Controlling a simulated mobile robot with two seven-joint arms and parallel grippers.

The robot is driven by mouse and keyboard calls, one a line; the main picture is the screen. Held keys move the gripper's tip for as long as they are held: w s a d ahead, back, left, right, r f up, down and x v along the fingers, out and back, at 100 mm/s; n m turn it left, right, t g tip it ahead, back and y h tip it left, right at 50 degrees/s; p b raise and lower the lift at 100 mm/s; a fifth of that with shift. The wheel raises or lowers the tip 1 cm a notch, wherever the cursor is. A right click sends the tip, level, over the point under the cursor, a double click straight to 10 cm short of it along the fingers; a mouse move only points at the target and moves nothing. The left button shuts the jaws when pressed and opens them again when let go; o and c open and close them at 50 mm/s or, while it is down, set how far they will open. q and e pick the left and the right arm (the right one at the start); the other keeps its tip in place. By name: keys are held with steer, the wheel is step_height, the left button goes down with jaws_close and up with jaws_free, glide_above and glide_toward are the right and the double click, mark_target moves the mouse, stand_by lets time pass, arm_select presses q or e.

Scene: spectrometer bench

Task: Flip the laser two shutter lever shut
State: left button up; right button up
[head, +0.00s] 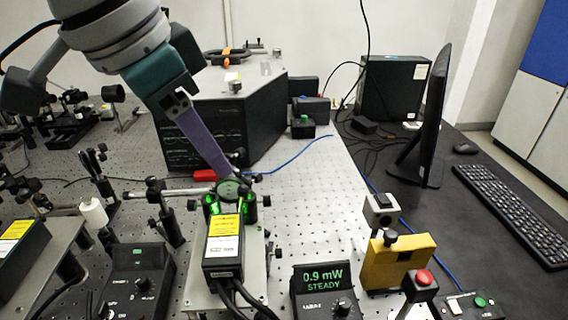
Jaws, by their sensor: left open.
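My left gripper (228,174) reaches down from the upper left on its teal wrist and purple finger. Its tip is just behind a round dark mount (233,189) at the front of a black laser box (224,254) with a yellow label. Green light glows on both sides of this mount. The jaws are open; the gap between them is hard to see from here. I cannot make out the shutter lever or its position, and cannot tell whether the tip touches anything. A display (323,278) reads 0.9 mW STEADY. My right gripper is out of view.
A large black instrument box (225,125) stands behind the gripper. Posts with knobs (165,212) stand left of the laser. A yellow block (398,262) and a red button (424,278) are at the front right. Bare perforated bench (318,195) lies right of the laser.

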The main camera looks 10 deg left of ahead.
mark_target(239, 191)
arm_select(q)
steer(key=x, duration=0.9)
steer(key=shift+w+f, duration=0.2)
steer(key=shift+f, duration=0.15)
jaws_close()
